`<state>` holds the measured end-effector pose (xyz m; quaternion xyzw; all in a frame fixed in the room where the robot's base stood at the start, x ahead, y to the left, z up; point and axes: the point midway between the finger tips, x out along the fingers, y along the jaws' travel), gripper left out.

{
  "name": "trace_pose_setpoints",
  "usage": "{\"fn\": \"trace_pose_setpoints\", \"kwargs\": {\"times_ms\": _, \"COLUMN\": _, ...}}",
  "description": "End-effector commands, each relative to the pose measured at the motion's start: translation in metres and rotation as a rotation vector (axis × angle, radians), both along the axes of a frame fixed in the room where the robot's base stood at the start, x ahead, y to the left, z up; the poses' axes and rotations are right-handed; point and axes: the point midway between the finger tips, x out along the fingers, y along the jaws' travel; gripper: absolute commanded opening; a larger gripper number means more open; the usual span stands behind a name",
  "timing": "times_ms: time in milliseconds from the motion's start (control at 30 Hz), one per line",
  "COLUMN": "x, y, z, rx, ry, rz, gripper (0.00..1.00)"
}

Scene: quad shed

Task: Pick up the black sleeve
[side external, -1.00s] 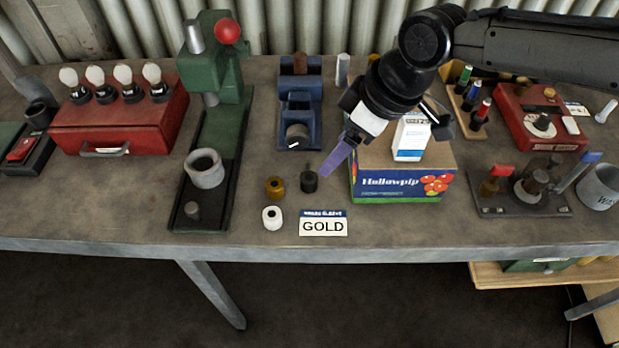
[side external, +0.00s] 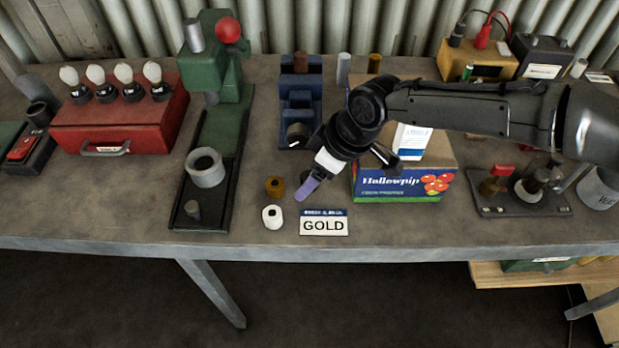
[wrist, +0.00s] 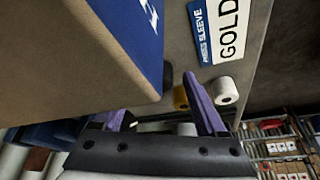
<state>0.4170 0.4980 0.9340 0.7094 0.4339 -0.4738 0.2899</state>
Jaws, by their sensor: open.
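The black sleeve shows in the wrist view (wrist: 167,78) as a small dark shape beside the box edge, partly hidden. In the side view my gripper's purple finger covers nearly all of it. My gripper (side external: 306,189) points down and leftward over the sleeve's spot, low above the bench. In the wrist view my gripper (wrist: 156,100) has its two purple fingers apart, with the black sleeve just beyond the gap. I cannot tell whether the fingers straddle it. A brass-coloured sleeve (side external: 275,186) and a white sleeve (side external: 272,217) stand to the left.
A Hallowpip box (side external: 405,183) with a white carton (side external: 411,142) on it stands close right of my gripper. A GOLD card (side external: 324,222) lies in front. A green press (side external: 212,110) is left and a blue fixture (side external: 300,98) behind.

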Motion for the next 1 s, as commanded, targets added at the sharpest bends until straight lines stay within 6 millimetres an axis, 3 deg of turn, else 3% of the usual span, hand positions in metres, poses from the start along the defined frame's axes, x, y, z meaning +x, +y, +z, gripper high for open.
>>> {"fn": "trace_pose_setpoints", "kwargs": {"times_ms": 133, "x": -0.0001, "y": 0.0001, "z": 0.0007, "rx": 0.001, "ry": 0.000, "rz": 0.000, "gripper": 0.73}}
{"fn": "trace_pose_setpoints", "kwargs": {"times_ms": 533, "x": -0.0001, "y": -0.0002, "z": 0.0008, "rx": 0.000, "ry": 0.000, "rz": 0.000, "gripper": 0.01}}
{"fn": "trace_pose_setpoints", "kwargs": {"times_ms": 1000, "x": 0.0001, "y": 0.0002, "z": 0.0073, "rx": 0.002, "ry": -0.001, "rz": 0.000, "gripper": 0.00}}
